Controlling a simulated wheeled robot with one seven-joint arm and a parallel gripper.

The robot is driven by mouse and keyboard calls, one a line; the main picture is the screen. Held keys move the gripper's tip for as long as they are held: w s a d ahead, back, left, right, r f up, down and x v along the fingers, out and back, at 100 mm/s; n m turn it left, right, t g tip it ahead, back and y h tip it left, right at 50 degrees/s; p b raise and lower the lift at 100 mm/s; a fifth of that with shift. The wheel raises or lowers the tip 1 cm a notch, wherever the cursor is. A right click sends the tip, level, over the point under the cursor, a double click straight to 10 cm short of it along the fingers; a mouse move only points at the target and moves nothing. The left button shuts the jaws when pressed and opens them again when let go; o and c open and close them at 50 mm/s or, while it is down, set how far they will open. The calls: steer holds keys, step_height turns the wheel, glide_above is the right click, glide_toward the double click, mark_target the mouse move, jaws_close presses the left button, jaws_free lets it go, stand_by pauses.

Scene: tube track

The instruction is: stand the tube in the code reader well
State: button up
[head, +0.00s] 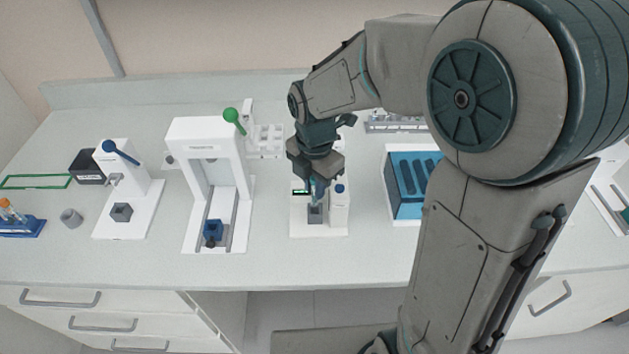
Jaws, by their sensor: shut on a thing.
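The code reader (339,213) is a white unit at the middle of the bench, with a small green-lit display, a blue button and a grey square well (316,215) at its front. My gripper (318,191) points down directly over the reader, with its fingertips just above the well or at its opening. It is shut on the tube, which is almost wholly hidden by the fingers. I cannot tell whether the tube's lower end is inside the well or above it.
A white press with a green lever (233,116) and a white unit with a blue lever (120,152) stand left. A blue slotted rack (409,183) stands close right. A blue tube rack (20,226) is far left. The bench front is clear.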

mark_target(315, 204)
steer(key=shift+f, duration=0.45)
steer(key=shift+f, duration=0.6)
stand_by(0.9)
steer(key=shift+f+b, duration=0.35)
steer(key=shift+b, duration=0.1)
steer(key=shift+f, duration=0.1)
steer(key=shift+f+b, duration=0.4)
steer(key=shift+f, duration=0.1)
steer(key=o, duration=0.8)
